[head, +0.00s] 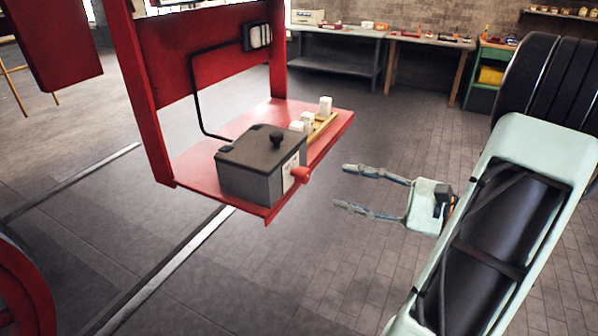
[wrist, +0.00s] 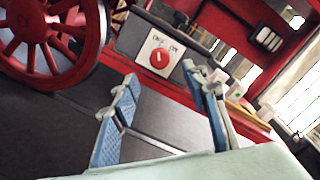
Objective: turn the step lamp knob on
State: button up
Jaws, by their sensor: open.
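The step lamp knob is a red knob (head: 301,175) on the right side of a dark grey box (head: 245,178), which stands on a red step. In the wrist view the knob (wrist: 160,58) sits on a white plate (wrist: 171,47) with lettering at its upper left and upper right, one side reading ON or similar, too small to be sure. My gripper (head: 340,187) is open and empty, to the right of the knob and apart from it. In the wrist view its two blue-padded fingers (wrist: 160,88) stand either side, below the knob.
The red step (head: 200,172) carries several white blocks (head: 308,121) on a yellowish strip behind the box. A black conduit (head: 197,95) runs up to a wall fitting (head: 257,36). A red spoked wheel (wrist: 50,40) is at the wrist view's upper left. Floor between gripper and step is clear.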

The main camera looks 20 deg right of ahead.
aim_at(308, 177)
jog(key=x, duration=1)
jog(key=shift+p, duration=0.4)
jog(key=shift+c, duration=0.5)
grip_shut()
